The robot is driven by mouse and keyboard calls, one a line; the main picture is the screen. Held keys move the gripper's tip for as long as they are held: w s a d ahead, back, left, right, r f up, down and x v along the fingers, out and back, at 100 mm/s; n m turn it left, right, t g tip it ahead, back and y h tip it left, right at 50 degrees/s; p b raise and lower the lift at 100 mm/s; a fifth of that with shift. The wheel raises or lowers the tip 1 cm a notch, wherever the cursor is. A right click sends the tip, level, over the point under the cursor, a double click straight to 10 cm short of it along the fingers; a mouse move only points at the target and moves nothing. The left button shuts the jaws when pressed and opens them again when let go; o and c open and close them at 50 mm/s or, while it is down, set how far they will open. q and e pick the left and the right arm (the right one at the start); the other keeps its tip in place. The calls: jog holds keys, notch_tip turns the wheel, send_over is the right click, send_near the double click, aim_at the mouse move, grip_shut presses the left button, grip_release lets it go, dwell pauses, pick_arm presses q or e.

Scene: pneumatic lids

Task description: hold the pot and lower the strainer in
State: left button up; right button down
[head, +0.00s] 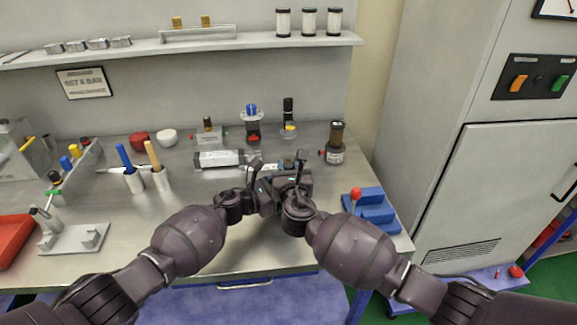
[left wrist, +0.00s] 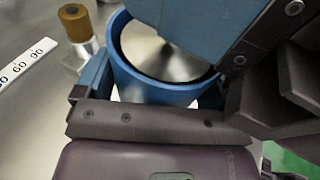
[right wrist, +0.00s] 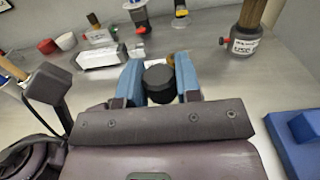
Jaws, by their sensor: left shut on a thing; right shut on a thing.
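The pot (left wrist: 157,92) shows in the left wrist view as a round vessel with a blue rim and a shiny metal inside. My left gripper (head: 268,187) is shut on it, with fingers on opposite sides. My right gripper (head: 298,177) is shut on a black round-topped piece (right wrist: 158,82), seemingly the strainer's top, between its blue fingers. The right gripper covers part of the pot's opening in the left wrist view. The strainer's lower part is hidden, so I cannot tell how far it sits inside the pot.
A dark jar with a brown top (head: 337,143) stands to the right, and a blue block with a red ball (head: 372,207) nearer the front.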

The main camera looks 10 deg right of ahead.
jog(key=c, duration=0.7)
grip_release()
jog(key=shift+c, duration=0.2)
jog(key=shift+s, duration=0.1)
jog(key=s, duration=1.2)
jog(key=shift+w, duration=0.1)
